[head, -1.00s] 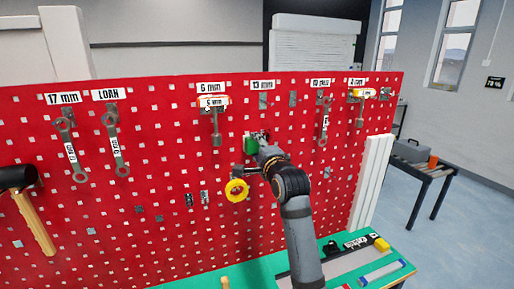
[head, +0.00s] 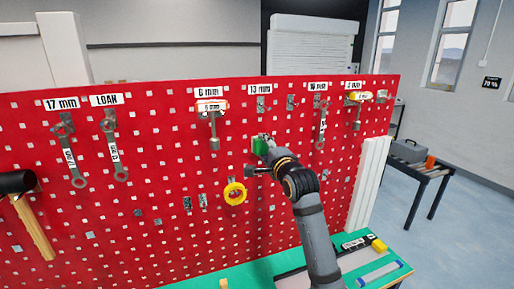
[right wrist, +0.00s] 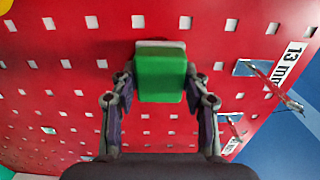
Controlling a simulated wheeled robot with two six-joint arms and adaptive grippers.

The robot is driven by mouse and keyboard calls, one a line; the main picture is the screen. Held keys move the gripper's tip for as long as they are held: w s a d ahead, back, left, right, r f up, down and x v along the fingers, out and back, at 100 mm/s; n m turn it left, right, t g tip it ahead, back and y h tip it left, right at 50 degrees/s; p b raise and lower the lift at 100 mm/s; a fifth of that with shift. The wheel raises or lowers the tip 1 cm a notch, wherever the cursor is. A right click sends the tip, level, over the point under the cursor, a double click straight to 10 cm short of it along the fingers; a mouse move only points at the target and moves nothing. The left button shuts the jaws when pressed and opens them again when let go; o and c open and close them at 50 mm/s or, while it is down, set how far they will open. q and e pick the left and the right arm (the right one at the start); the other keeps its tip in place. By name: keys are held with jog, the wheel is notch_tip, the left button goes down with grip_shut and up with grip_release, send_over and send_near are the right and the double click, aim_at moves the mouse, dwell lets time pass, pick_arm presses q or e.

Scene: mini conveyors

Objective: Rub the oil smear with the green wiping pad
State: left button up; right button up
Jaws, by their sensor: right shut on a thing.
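The green wiping pad (head: 259,144) is held between the fingers of my right gripper (head: 266,150), up at the red pegboard (head: 160,250) below the 13 mm label. In the right wrist view the green pad (right wrist: 160,78) sits between the two fingertips, with a pale layer along its far edge, facing the board. I cannot tell whether the pad touches the board. I cannot make out the oil smear in either view; the pad and gripper hide the board behind them. My left gripper is not in view.
A yellow ring (head: 234,193) hangs just left of and below my right gripper. Wrenches hang on both sides, among them the LOAN wrench (head: 115,150). A hammer (head: 30,215) hangs at far left. Below is a green bench top (head: 398,250) with a few items.

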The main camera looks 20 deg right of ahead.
jog(key=shift+d, duration=0.3)
